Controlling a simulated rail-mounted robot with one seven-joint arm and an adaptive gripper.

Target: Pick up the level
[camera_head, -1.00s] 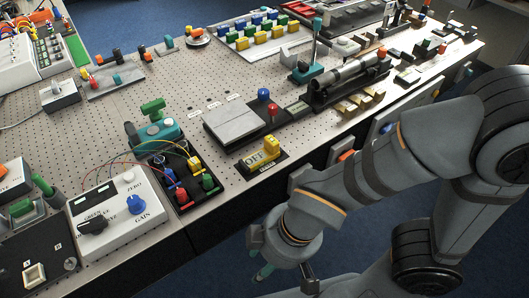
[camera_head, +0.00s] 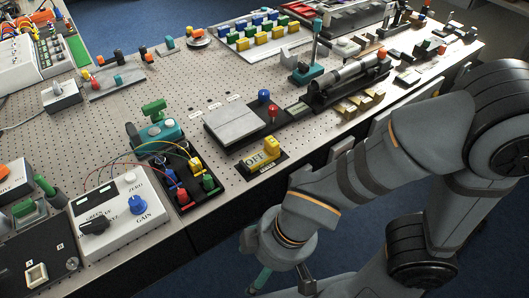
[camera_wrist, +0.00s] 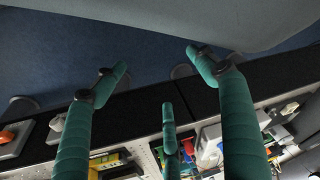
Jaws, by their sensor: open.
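I cannot pick out the level with certainty. A metal cylinder (camera_head: 345,72) in a dark cradle lies at the right part of the table, and a teal device with a green top (camera_head: 155,128) sits left of centre; neither is clearly a level. My gripper (camera_wrist: 157,62) is open and empty, its teal fingers spread in the wrist view. In the head view a teal finger (camera_head: 262,278) shows below my wrist, off the table's front side and apart from the objects on top. The rest of the gripper is mostly hidden there.
The perforated tabletop (camera_head: 120,125) is crowded. A white GAIN box (camera_head: 120,215) is at lower left. Blue floor (camera_head: 350,235) is open in front.

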